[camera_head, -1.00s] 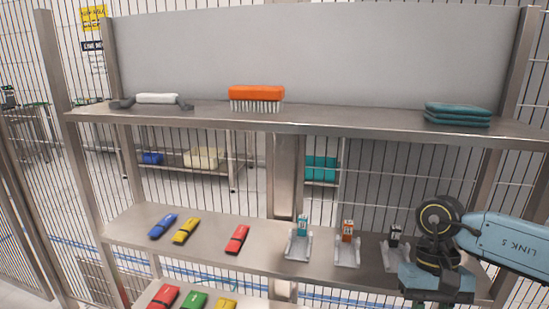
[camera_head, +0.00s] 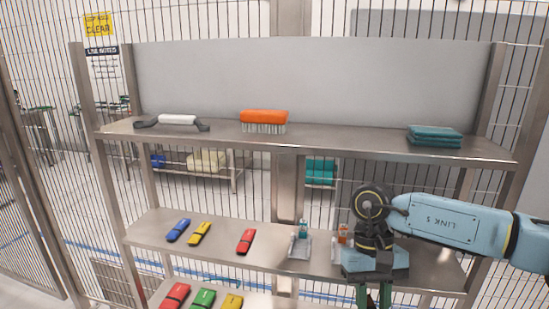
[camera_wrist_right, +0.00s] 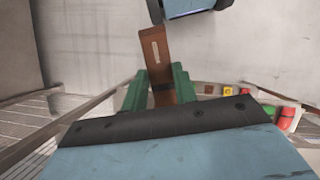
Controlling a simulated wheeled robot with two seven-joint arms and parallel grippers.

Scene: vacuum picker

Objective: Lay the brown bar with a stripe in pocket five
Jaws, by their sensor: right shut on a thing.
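The brown bar (camera_wrist_right: 156,56) with a pale stripe shows in the right wrist view, upright between the two green fingers of my right gripper (camera_wrist_right: 160,88). A dark band crosses the bar low down, near the fingers. In the head view my right gripper (camera_head: 373,298) points down in front of the middle shelf's right part. Its fingertips run out of the picture's bottom edge, and the bar does not show there. No pocket can be made out in either view, so pocket five cannot be placed.
The middle shelf (camera_head: 215,248) holds blue (camera_head: 178,230), yellow (camera_head: 199,233) and red (camera_head: 246,241) pieces and a grey holder (camera_head: 299,246). Below lie red, green and yellow pieces. The top shelf (camera_head: 350,140) carries an orange brush (camera_head: 264,121) and folded teal cloths (camera_head: 434,136).

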